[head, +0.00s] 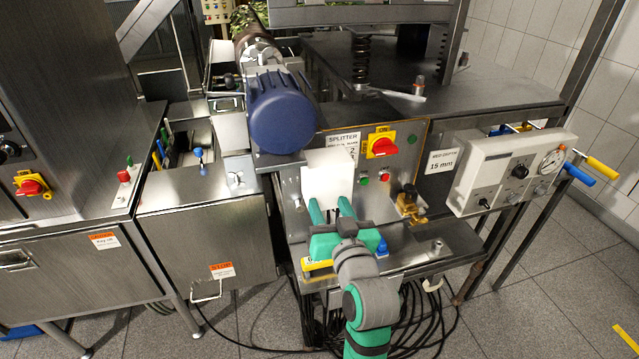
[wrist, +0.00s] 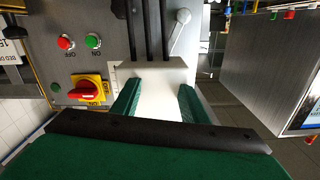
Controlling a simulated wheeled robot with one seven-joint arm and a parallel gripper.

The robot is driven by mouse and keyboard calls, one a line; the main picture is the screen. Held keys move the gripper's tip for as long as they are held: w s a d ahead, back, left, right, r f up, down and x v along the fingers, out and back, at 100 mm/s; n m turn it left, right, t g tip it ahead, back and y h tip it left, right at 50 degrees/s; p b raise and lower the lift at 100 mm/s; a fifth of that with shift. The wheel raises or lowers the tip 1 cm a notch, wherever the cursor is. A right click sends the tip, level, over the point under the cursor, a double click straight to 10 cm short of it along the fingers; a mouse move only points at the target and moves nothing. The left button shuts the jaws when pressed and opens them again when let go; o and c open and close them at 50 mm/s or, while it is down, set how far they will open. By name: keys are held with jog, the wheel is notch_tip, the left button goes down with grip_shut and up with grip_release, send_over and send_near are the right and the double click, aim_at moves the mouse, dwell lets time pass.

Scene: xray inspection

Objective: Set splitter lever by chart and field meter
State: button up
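My gripper (head: 331,206) is in front of the splitter panel, with its two green fingers spread apart. In the wrist view my gripper (wrist: 158,94) is open, and a plain white block (wrist: 150,72) lies beyond and between the fingertips. The white block (head: 328,168) covers part of the panel below the SPLITTER sign (head: 342,139); I cannot tell whether the fingers touch it. A thin lever-like rod (wrist: 180,32) shows above the block in the wrist view. The meter box (head: 515,170) on the right carries a round gauge (head: 551,161), too small to read.
A yellow plate with a red rotary switch (head: 382,146) and red and green buttons sits right of the block. A blue motor (head: 283,110) overhangs the panel. A steel cabinet (head: 208,245) stands left. A shelf (head: 430,255) with small parts juts out below the panel.

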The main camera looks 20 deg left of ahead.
aim_at(320, 187)
jog(key=shift+x, duration=2.75)
jog(key=shift+a, duration=0.1)
grip_shut()
